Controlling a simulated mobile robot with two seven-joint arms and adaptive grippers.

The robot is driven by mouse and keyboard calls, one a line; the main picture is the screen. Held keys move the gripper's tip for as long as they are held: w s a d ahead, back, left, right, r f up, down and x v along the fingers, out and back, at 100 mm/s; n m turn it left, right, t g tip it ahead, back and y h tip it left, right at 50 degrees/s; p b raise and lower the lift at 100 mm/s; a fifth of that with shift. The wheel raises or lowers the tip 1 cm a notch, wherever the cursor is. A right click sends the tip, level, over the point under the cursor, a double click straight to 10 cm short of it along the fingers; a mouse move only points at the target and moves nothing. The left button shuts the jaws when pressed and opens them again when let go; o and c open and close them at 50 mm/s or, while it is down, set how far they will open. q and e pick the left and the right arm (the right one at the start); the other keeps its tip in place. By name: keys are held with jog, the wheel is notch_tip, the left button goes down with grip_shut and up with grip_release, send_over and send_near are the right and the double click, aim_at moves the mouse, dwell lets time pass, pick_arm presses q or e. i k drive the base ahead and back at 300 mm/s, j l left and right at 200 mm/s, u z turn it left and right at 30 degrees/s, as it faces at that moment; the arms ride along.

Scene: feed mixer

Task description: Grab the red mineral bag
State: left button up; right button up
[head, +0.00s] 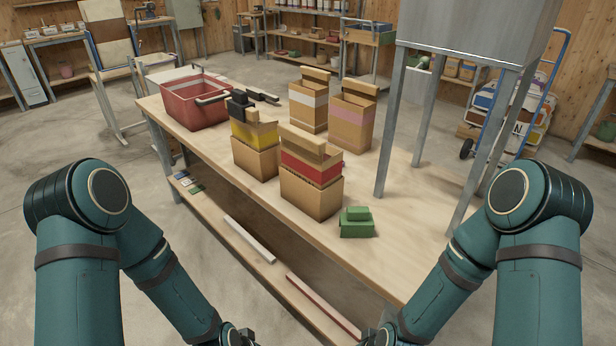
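The red mineral bag is the brown bag with a red band (311,168), standing upright on the near part of the wooden table. Its top is folded into a light wooden-looking bar. My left gripper (238,336) and my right gripper (376,337) show only as dark parts at the bottom edge, cut off by the frame. Both are well below and apart from the bag. Their fingers cannot be made out.
A yellow-banded bag (254,134) stands just left of the red one; white-banded (308,100) and pink-banded (351,115) bags stand behind. A green box (357,224) sits close at right. A red bin (193,105) is at the far left. A grey hopper (478,30) stands on legs at right.

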aim_at(305, 155)
jog(key=z, duration=0.4)
jog(key=j+z, duration=0.2)
jog(key=z, duration=0.15)
jog(key=i+j+z, duration=0.1)
jog(key=j+z, duration=0.35)
jog(key=z, duration=0.25)
jog(key=j+z, duration=0.25)
jog(key=j, duration=0.2)
jog(key=k+j+z, duration=0.25)
jog(key=j, duration=0.2)
jog(key=i+j, duration=0.05)
jog(key=i, duration=0.05)
